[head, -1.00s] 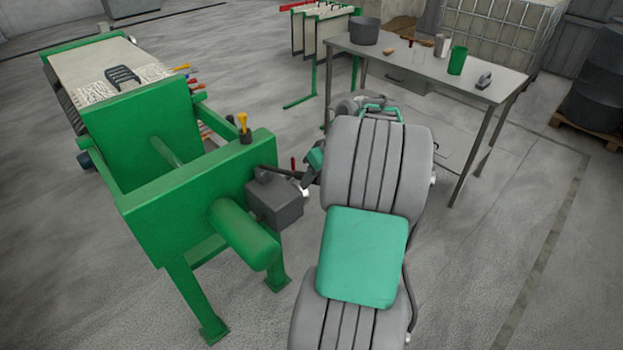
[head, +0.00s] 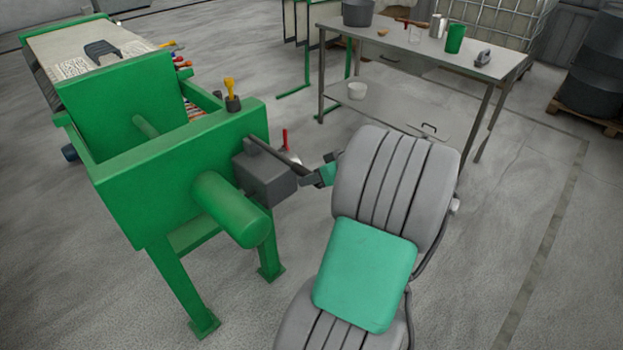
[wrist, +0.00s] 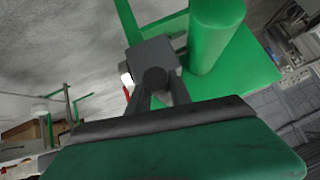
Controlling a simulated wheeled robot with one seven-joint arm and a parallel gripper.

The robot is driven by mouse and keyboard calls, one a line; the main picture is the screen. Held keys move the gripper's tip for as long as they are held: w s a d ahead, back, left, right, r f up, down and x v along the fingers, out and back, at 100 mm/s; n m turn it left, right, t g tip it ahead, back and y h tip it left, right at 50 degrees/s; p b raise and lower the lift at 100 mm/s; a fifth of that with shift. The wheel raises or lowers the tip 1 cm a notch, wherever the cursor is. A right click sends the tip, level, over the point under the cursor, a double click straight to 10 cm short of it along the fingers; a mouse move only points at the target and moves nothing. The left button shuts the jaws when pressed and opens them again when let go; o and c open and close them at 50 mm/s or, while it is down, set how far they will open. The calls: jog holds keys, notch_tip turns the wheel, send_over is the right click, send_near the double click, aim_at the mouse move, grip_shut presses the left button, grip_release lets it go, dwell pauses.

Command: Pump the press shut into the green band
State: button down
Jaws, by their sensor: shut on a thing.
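The green filter press (head: 130,185) stands at the left in the head view, with a green cylinder (head: 232,210) on its near end. A grey pump box (head: 265,180) is on the press's side, beside the cylinder. A dark pump lever (head: 285,163) slopes from the box down to my gripper (head: 320,177). My gripper is shut on the lever, and my arm hides part of the grip. The wrist view also shows the pump box (wrist: 153,58) and cylinder (wrist: 213,35) ahead of my gripper (wrist: 155,108). No gauge or green band can be made out.
A steel table (head: 420,55) with a grey pot (head: 358,12) and a green cup (head: 455,38) stands behind my arm. A red-handled tool (head: 285,140) shows behind the lever. Dark drums (head: 590,80) stand on a pallet at the right. The floor at the right front is clear.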

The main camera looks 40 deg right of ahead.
jog(key=c, duration=1.2)
grip_release()
jog(key=shift+o, duration=0.2)
jog(key=v, duration=0.8)
